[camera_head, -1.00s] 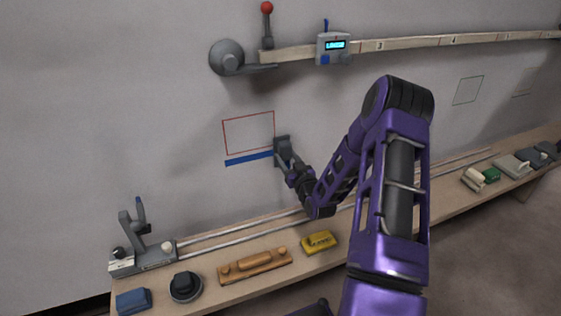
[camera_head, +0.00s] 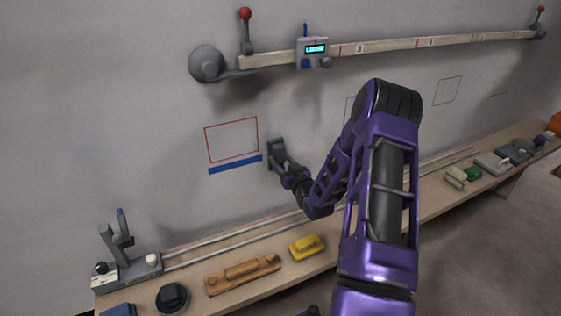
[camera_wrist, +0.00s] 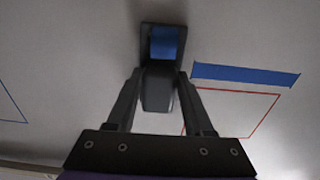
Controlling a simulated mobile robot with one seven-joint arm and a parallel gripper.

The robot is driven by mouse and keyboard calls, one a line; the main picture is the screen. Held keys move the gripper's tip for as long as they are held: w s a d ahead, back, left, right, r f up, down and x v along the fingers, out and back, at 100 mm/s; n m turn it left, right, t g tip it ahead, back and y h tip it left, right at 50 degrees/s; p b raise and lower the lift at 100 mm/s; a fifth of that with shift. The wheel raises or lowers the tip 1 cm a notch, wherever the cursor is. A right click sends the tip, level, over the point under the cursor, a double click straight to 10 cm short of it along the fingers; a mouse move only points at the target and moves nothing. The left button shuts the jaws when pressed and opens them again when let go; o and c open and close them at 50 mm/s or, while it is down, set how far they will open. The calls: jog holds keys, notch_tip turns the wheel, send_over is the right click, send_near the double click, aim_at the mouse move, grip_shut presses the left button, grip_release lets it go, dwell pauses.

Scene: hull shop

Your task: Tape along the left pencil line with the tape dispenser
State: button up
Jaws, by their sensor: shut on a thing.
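The grey tape dispenser (camera_head: 276,152) is in my gripper (camera_head: 286,171) at the grey wall, right of a red-outlined rectangle (camera_head: 232,140). In the wrist view the dispenser (camera_wrist: 157,92) sits between both fingers (camera_wrist: 158,82), with blue tape showing at its far end. A straight blue tape strip (camera_head: 235,164) lies on the wall just below the red rectangle; the wrist view shows this strip (camera_wrist: 245,74) beside the dispenser. A small gap of bare wall separates the strip's end from the dispenser. I cannot make out a pencil line. Whether the dispenser touches the wall is unclear.
A blue-outlined rectangle (camera_head: 348,108) is partly hidden by my arm. A long wooden batten (camera_head: 400,44) with a display box (camera_head: 313,52) runs above. The bench (camera_head: 200,295) below holds a yellow block (camera_head: 307,246), a wooden tool (camera_head: 243,274) and other tools.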

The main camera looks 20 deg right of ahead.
jog(key=shift+c, duration=0.9)
jog(key=shift+s, duration=0.1)
jog(key=shift+s, duration=0.5)
jog(key=shift+s+r+b, duration=0.1)
jog(key=shift+s+b, duration=0.2)
jog(key=shift+s, duration=2.2)
jog(key=shift+s, duration=2.5)
